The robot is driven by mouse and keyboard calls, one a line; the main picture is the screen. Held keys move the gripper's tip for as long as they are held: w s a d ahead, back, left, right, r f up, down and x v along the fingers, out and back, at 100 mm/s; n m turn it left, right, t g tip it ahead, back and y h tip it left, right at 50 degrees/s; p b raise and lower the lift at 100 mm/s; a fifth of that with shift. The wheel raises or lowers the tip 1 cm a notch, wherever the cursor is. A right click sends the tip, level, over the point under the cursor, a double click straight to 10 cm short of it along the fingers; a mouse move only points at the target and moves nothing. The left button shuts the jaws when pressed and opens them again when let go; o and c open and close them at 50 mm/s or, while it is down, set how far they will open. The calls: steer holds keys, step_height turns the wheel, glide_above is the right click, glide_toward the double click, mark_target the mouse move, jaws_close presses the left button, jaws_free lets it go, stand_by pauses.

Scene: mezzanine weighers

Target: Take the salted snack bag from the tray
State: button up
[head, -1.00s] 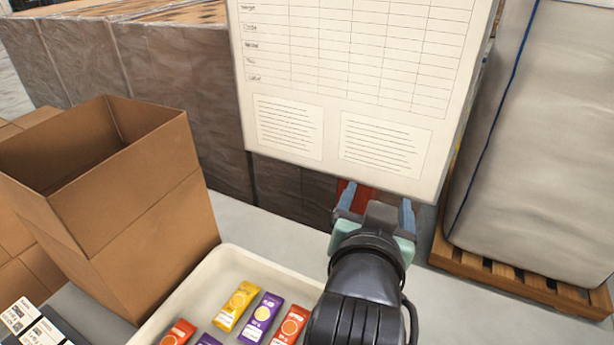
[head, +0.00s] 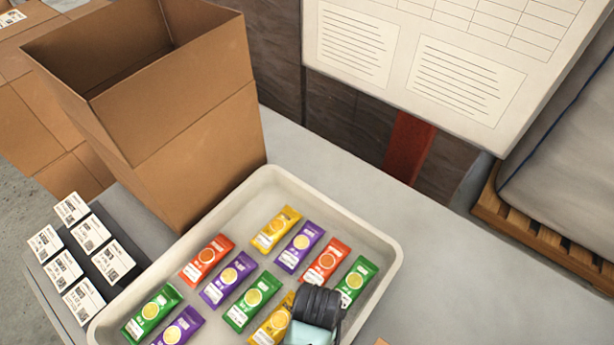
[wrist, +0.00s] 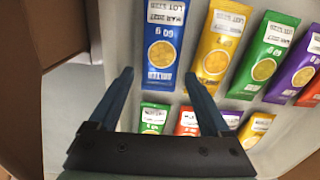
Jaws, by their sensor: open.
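The cream tray (head: 385,285) holds several snack bags in green, purple, red and yellow. In the wrist view a blue bag (wrist: 160,45) lies at the top, beside a yellow bag (wrist: 215,50). The blue bag carries upside-down lettering, too small to read surely as "salted". I cannot make out the blue bag in the head view. My gripper (wrist: 158,74) is open and empty above the tray, its fingertips spread just short of the blue and yellow bags in the picture. In the head view my wrist covers part of the tray's near side, and the fingertips do not show.
A tall open cardboard box (head: 195,140) stands beside the tray at the left. Several white-labelled cards (head: 85,255) lie left of the tray. A large white chart board (head: 450,70) stands behind, with a wooden pallet (head: 545,235) at the right. The grey tabletop right of the tray looks mostly clear.

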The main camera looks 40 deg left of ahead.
steer(key=shift+a+f+p, duration=0.1)
steer(key=shift+f+p, duration=0.35)
steer(key=shift+f, duration=2.2)
steer(key=c, duration=1)
